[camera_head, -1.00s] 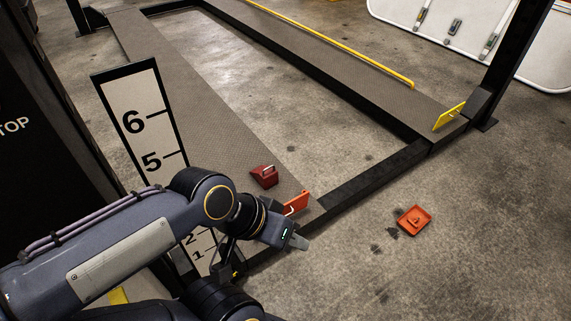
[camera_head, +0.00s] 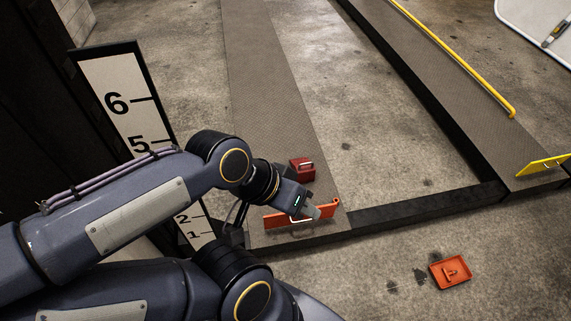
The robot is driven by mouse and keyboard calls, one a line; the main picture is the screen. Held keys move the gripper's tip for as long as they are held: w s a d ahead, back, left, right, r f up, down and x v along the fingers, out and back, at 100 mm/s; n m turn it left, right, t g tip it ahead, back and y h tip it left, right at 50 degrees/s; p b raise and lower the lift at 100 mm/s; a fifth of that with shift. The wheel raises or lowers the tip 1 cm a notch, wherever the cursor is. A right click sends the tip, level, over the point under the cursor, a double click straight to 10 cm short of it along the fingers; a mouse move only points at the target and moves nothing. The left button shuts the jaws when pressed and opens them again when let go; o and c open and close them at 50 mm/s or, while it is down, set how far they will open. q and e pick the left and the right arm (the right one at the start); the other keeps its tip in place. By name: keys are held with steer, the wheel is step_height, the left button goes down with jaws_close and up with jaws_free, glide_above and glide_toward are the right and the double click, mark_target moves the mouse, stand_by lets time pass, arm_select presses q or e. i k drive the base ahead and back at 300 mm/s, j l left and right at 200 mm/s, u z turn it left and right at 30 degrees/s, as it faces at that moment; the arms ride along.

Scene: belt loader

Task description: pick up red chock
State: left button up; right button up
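My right gripper is not in view.
A numbered board (camera_head: 118,95) stands at left. An orange tray-like piece (camera_head: 450,271) lies on the floor at right. A black crossbar (camera_head: 420,209) joins the tracks.

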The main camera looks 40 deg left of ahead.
mark_target(306, 170)
steer(key=i+u, duration=0.2)
steer(key=u, duration=0.3)
steer(key=i+l+u, duration=0.15)
steer(key=u, duration=0.3)
steer(key=i+l+u, duration=0.15)
steer(key=u, duration=0.35)
steer(key=i+l+u, duration=0.1)
steer(key=u, duration=0.4)
steer(key=i+l+u, duration=0.15)
steer(key=u, duration=0.25)
steer(key=i+l+u, duration=0.15)
steer(key=l+u, duration=0.25)
steer(key=i+l+u, duration=0.1)
steer(key=l+u, duration=0.15)
steer(key=u, duration=0.15)
